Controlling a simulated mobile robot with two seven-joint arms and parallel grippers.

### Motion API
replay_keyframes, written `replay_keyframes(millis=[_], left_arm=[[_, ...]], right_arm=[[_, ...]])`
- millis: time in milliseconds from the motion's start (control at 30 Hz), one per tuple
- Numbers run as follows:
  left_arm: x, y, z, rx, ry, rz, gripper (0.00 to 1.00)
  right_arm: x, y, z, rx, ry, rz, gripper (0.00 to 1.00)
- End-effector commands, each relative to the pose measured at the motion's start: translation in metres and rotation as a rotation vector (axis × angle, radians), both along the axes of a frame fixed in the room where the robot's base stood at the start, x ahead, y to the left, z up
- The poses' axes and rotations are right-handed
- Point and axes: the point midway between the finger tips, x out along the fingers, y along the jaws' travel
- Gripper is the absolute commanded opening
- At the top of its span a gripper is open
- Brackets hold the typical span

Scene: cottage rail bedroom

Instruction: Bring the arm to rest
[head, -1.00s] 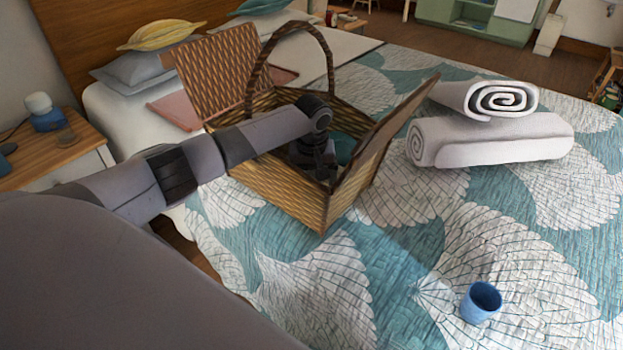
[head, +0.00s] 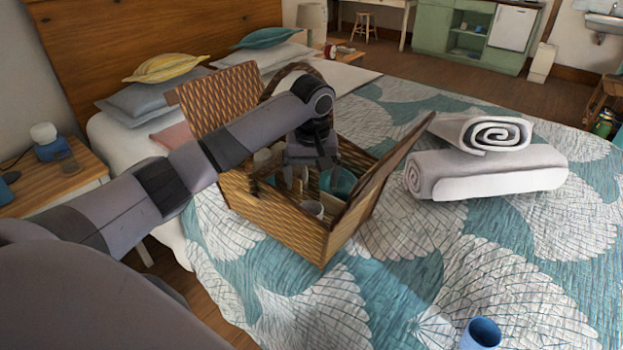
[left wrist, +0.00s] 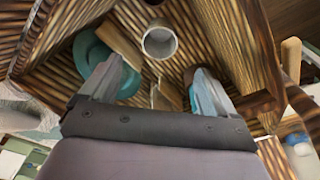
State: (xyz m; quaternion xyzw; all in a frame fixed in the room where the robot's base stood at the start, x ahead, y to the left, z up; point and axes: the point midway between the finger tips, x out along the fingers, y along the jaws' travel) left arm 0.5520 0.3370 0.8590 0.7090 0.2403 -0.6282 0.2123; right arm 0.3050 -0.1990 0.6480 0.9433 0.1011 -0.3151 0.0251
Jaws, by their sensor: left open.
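My left arm reaches in from the left in the head view. My left gripper (head: 303,180) points down over the open wicker basket (head: 268,222) on the bed, its fingers at about rim height. It is open, with nothing between its fingers. In the left wrist view the two spread fingers (left wrist: 160,85) hang over the basket's inside. A white cup (head: 313,208) and a teal bowl (head: 341,182) are in the basket; the cup (left wrist: 159,40) and bowl (left wrist: 95,60) also show in the left wrist view. My right gripper is not in view.
The basket's lid flaps (head: 222,98) stand raised, and its arched handle (head: 290,72) is close behind my gripper. Rolled white towels (head: 485,170) lie to the right. A blue cup (head: 482,334) stands at the bottom edge. A nightstand (head: 60,185) is at left.

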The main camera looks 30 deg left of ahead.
Motion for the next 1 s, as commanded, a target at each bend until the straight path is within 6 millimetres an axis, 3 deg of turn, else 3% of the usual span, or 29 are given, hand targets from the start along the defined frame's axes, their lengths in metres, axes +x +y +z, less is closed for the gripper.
replay_keyframes(millis=[300,433,967,1000], left_arm=[[0.0,0.0,0.0,0.0,0.0,0.0,0.9],[0.0,0.0,0.009,-0.001,-0.001,0.0,0.9],[0.0,0.0,0.114,0.0,0.0,0.0,0.9],[-0.001,0.0,0.101,0.0,0.003,-0.001,0.9]], right_arm=[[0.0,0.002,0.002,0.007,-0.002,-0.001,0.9],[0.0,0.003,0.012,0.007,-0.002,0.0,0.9],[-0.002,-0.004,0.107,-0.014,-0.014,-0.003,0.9],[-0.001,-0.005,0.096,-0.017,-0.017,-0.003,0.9]])
